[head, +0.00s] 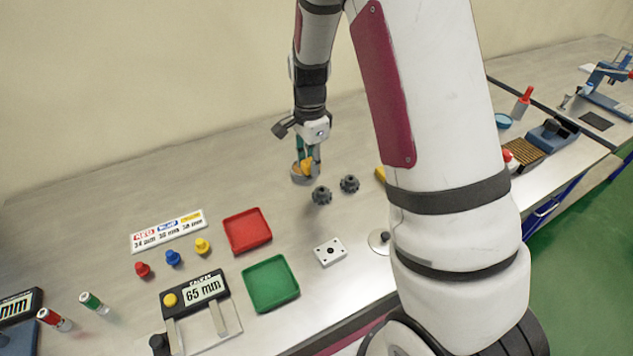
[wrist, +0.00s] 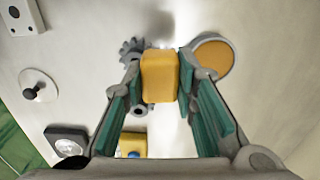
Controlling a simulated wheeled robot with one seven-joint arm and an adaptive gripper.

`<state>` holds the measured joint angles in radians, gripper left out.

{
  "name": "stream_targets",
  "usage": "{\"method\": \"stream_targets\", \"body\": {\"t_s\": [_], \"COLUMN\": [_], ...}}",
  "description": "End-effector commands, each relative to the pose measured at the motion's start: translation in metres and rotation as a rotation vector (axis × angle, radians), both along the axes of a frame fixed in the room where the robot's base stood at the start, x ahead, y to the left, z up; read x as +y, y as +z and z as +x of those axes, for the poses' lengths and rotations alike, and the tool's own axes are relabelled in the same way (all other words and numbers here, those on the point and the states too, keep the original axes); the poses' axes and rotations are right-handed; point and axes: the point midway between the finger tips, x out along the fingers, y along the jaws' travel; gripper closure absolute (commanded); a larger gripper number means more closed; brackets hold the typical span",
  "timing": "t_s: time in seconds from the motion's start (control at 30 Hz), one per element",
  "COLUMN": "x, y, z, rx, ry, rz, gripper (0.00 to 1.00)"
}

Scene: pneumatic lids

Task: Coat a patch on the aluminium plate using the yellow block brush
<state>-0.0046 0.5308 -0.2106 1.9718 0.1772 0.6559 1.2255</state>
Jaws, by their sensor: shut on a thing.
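My gripper (head: 307,160) is over the back middle of the bench. It is shut on the yellow block brush (wrist: 159,76), which is between the fingertips in the wrist view; the brush (head: 307,166) shows small in the head view. A round grey dish with an orange fill (wrist: 213,57) is beside the brush, to its right in the wrist view; in the head view the dish (head: 299,173) is just below the gripper. Whether the brush touches the dish cannot be told. I cannot clearly make out the aluminium plate; my arm hides part of the bench.
Two dark gears (head: 321,195) (head: 349,183) stand close by. A red tray (head: 247,232), a green tray (head: 270,284), a white holed block (head: 330,252) and a 65 mm gauge (head: 198,303) are nearer. A yellow thing (head: 380,174) is partly behind my arm. The bench left of the gripper is clear.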

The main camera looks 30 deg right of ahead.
Motion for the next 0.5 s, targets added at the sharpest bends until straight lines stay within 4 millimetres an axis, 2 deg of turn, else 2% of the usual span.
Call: {"method": "stream_targets", "body": {"t_s": [0.03,0.2,0.33,0.5], "x": [-0.003,-0.011,-0.013,-0.014], "y": [0.003,0.014,0.02,0.02], "z": [0.016,0.051,0.067,0.074], "rx": [-0.002,-0.001,-0.001,0.001], "ry": [0.001,0.005,0.007,0.008], "rz": [-0.002,-0.002,-0.002,-0.001], "gripper": [0.96,0.96,0.96,0.96]}}
